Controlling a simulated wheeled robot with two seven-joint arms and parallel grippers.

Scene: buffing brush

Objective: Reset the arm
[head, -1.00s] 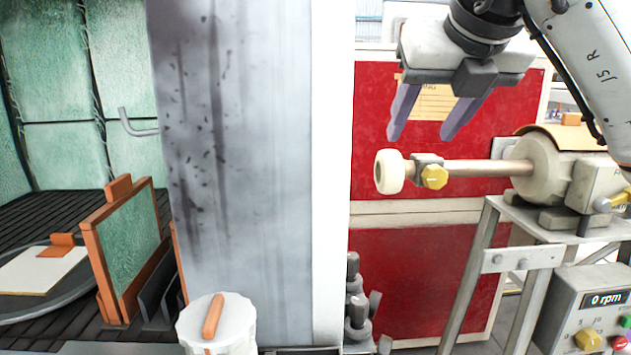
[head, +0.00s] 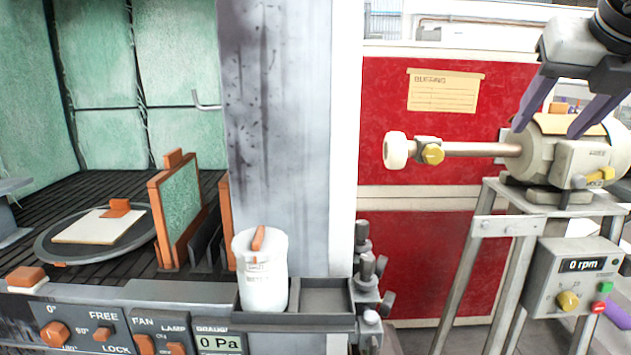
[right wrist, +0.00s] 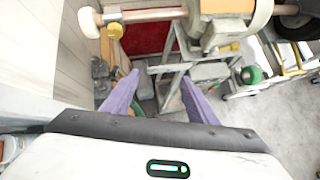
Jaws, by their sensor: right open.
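My right gripper (head: 545,117) is at the upper right of the head view, in front of the buffing machine (head: 560,150). Its two purple fingers are apart with nothing between them. The fingers also show in the right wrist view (right wrist: 160,95), spread and empty. The buffing brush, a white wheel (head: 396,151), sits at the left end of the machine's shaft, beside a yellow knob (head: 432,154). The wheel also shows in the right wrist view (right wrist: 87,20). My left gripper is not seen in either view.
The machine stands on a metal stand (head: 490,225) with a control box (head: 575,275) reading 0 rpm. A white jar (head: 262,275) stands in a grey tray (head: 325,296). On the left, a green-walled booth holds a turntable (head: 60,250) with a pale board.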

